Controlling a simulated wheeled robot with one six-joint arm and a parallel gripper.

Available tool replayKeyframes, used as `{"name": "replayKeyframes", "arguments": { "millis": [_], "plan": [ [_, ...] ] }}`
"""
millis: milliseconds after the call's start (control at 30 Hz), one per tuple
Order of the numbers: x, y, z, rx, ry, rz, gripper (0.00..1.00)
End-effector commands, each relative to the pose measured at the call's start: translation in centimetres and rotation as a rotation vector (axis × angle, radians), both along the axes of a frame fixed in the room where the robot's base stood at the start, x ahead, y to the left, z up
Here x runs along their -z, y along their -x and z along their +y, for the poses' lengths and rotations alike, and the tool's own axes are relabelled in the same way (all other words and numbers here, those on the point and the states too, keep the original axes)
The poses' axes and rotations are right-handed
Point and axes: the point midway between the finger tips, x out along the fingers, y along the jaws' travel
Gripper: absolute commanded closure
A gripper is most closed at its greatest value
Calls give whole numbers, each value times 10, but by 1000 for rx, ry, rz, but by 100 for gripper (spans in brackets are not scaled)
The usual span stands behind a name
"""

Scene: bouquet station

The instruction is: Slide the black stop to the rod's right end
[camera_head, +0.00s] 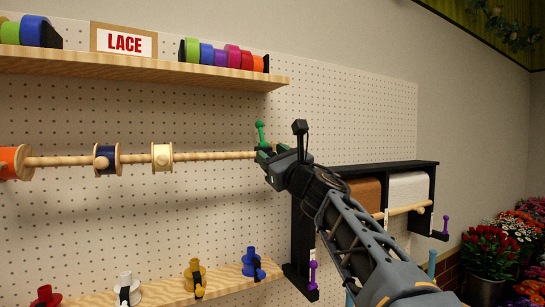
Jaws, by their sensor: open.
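The light wooden rod (215,156) runs across the pegboard, and its right end is hidden behind my gripper. My gripper (264,163) is at the visible rod's right end, fingers pointing left. It is open; whether the rod lies between its fingers is unclear. A green upright knob (260,133) stands just above the fingers. A black upright piece (300,128) rises above the gripper's body; I cannot tell whether it is the black stop or part of my arm. No other black stop is clearly visible on the rod.
The rod carries an orange spool (9,162), a navy spool (104,159) and a cream spool (162,157). A wooden shelf (150,70) with colored rolls is above. A lower shelf (220,283) holds several spools. A black rack (385,168) is at right, behind my arm.

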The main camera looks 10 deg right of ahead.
Motion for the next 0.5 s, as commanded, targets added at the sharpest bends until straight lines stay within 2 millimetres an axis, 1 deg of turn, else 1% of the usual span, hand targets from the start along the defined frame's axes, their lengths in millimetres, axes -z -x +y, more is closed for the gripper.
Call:
{"name": "replayKeyframes", "arguments": {
  "millis": [300, 367, 500],
  "plan": [
    [2, 2, -2, 2, 0, 0, 50],
    [5, 6, -3, 3, 1, 0, 50],
    [14, 25, -10, 5, 1, -1, 50]
  ]
}}
